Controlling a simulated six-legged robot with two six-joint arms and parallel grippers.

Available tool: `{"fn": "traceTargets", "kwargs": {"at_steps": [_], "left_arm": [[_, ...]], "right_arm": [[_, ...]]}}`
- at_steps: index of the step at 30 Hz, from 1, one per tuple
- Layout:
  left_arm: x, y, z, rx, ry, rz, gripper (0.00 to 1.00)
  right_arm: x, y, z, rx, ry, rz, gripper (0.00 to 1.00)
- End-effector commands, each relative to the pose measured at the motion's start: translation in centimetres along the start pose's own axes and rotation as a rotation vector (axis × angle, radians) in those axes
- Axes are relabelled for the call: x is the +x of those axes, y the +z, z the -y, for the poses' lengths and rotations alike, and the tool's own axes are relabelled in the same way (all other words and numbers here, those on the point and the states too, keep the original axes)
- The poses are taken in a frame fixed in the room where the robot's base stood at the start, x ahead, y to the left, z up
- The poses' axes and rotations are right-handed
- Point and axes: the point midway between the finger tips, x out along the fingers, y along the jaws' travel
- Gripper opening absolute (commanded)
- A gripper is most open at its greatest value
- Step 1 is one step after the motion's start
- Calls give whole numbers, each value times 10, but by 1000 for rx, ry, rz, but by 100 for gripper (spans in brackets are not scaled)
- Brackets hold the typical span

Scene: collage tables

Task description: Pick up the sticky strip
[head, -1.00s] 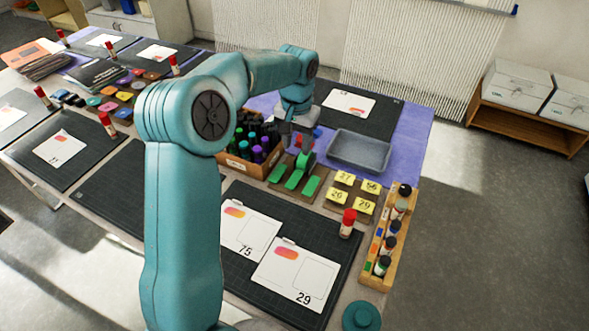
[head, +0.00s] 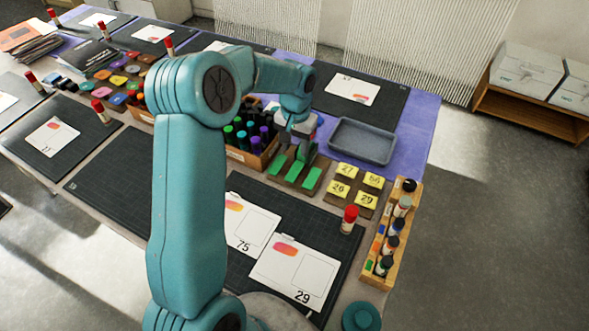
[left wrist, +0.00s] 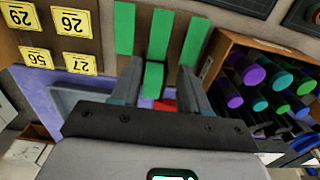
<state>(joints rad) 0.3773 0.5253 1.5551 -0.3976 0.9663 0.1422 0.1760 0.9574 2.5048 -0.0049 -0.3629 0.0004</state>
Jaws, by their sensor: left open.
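Green sticky strips lie side by side on a brown board in the head view, with a left strip (head: 278,165), a middle strip (head: 292,172) and a right strip (head: 311,180). They also show in the left wrist view as a left (left wrist: 124,28), a middle (left wrist: 160,35) and a right strip (left wrist: 195,41). My left gripper (head: 303,145) is low at the far end of the board. In the left wrist view its open fingers (left wrist: 157,88) stand on either side of a short green piece (left wrist: 153,80), at the near end of the middle strip. Contact cannot be told. My right gripper is out of view.
A wooden box (head: 245,160) of green- and purple-capped bottles stands close left of the gripper. A grey tray (head: 362,141) is behind to the right. Numbered yellow notes (head: 347,170) lie right of the strips. A wooden bottle rack (head: 386,262) is at the right edge.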

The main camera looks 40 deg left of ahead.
Motion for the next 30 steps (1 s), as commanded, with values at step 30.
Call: {"fn": "traceTargets", "kwargs": {"at_steps": [30], "left_arm": [[74,-3,-1,0,0,-1,45]], "right_arm": [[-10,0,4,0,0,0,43]]}}
